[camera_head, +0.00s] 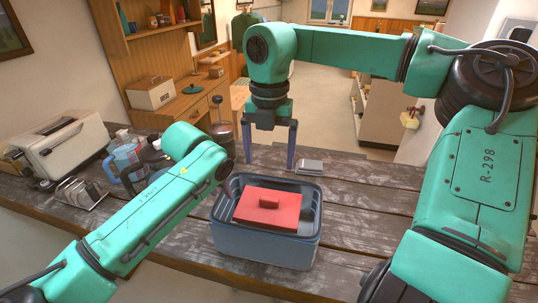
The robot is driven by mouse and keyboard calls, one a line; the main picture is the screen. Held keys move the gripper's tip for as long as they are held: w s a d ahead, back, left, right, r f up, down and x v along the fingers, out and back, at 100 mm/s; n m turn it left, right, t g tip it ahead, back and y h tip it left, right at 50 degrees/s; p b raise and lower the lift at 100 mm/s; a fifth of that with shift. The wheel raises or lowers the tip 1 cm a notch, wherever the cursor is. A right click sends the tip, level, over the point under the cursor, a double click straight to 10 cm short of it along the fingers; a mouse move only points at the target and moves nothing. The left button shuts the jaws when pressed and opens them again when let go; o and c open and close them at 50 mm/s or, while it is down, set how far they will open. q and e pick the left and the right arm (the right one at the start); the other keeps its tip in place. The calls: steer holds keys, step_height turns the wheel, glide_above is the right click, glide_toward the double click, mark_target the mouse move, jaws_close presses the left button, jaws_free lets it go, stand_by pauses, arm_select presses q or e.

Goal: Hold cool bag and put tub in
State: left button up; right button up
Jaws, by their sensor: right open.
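A blue open-topped box-shaped container (262,247), apparently the cool bag, stands upright on the dark plank table. A red flat-topped piece (258,207) with a small raised block sits inside its rim; it looks like the tub, but its lower part is hidden. My right gripper (270,163) hangs fingers down above the table behind the container, open and empty, apart from the red piece. My left arm reaches from the lower left to the container's back left corner.
A small grey block (311,167) lies on the table behind the container. A cream appliance (62,142), a blue jug (124,160) and a metal rack (80,193) stand at the left. The table right of the container is clear, partly under my right arm.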

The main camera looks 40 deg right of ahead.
arm_select(q)
steer(key=v, duration=1.2)
steer(key=shift+f, duration=0.1)
